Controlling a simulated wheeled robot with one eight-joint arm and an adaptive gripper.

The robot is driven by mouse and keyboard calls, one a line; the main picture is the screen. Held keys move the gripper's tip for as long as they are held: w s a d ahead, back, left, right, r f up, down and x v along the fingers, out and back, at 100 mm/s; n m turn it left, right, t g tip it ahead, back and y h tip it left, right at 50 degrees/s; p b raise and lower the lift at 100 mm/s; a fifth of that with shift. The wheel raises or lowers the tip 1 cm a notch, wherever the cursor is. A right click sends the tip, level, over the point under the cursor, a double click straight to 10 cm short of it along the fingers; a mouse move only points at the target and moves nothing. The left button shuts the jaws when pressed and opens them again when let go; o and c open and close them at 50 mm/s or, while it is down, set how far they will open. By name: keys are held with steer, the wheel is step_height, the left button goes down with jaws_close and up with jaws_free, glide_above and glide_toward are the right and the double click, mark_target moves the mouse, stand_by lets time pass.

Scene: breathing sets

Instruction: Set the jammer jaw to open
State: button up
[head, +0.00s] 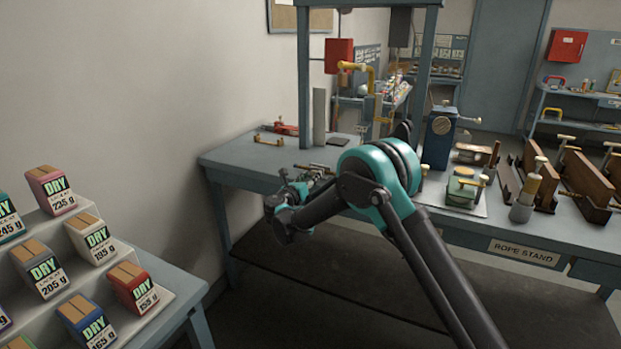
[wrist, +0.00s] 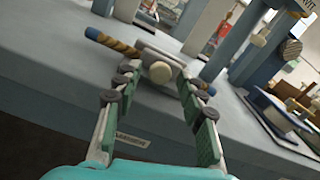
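In the wrist view, a grey metal piece (wrist: 172,57) with a round cream knob (wrist: 160,72) sits at the edge of the bench. A tan twisted rope piece (wrist: 115,43) with blue ends runs through or behind it. This appears to be the jammer; I cannot tell its jaw position. My gripper (wrist: 157,82) is open, with its green-padded fingers apart on either side of the knob. I cannot tell whether they touch it. In the head view my gripper (head: 290,194) is at the bench's left front edge, and my arm hides part of the bench there.
The blue-grey bench (head: 235,160) carries a label reading ROPE STAND (head: 525,252). A blue device (head: 438,140), a green device (head: 463,190) and wooden troughs (head: 585,185) stand to the right. A frame post (head: 304,80) rises behind. A rack of DRY blocks (head: 95,238) is at left.

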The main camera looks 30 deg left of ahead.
jaws_close()
steer(key=shift+s, duration=0.1)
steer(key=shift+s, duration=0.7)
steer(key=shift+o, duration=1.2)
jaws_free()
steer(key=s, duration=1.2)
steer(key=shift+w, duration=0.1)
